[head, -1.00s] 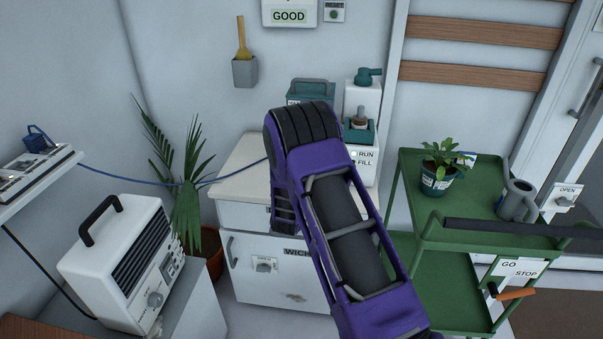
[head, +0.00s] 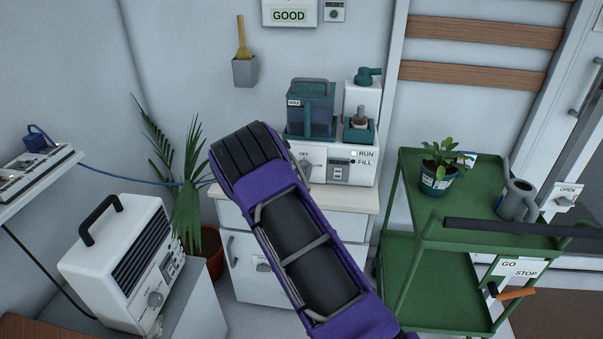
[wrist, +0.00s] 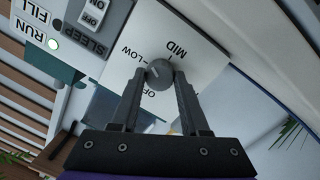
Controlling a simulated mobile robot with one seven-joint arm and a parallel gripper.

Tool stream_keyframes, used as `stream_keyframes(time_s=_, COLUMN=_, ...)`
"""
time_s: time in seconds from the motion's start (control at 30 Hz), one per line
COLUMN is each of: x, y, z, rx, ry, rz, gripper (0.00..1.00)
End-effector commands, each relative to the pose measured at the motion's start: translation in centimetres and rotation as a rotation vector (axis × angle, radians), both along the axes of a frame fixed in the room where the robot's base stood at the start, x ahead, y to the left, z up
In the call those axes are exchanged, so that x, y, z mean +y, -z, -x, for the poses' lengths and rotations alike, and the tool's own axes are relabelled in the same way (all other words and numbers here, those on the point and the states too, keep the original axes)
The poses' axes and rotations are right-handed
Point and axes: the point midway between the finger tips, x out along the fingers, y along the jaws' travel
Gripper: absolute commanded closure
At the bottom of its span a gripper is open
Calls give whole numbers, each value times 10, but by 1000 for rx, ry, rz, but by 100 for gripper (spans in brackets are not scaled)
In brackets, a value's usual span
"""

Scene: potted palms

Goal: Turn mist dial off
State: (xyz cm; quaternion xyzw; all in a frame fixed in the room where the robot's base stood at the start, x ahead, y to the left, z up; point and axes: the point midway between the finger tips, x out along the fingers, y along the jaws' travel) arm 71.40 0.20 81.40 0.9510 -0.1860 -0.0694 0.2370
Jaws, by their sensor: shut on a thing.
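The mist machine (head: 365,172) is a white unit on the cabinet, with a MAX-marked water tank on top. Its grey round dial (wrist: 159,75) sits on a white plate (wrist: 119,72) lettered OFF, LOW and MID. My gripper (wrist: 159,82) is shut on the dial, one finger on each side. A pale mark shows on the dial, but I cannot tell for sure which setting it points to. The RUN lamp (wrist: 53,44) is lit. In the head view my purple arm covers most of my gripper and the area left of the dial.
A SLEEP switch (wrist: 94,13) is beside the dial plate. A palm (head: 188,205) and a white heater-like box (head: 115,260) are at left.

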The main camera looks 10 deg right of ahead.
Motion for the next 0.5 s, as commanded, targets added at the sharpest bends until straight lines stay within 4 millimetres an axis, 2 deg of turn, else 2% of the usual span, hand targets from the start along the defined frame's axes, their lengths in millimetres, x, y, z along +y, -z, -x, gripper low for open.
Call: stream_keyframes(time_s=0.5, x=0, y=2, z=0, rx=153, ry=-1, rz=470, gripper=100)
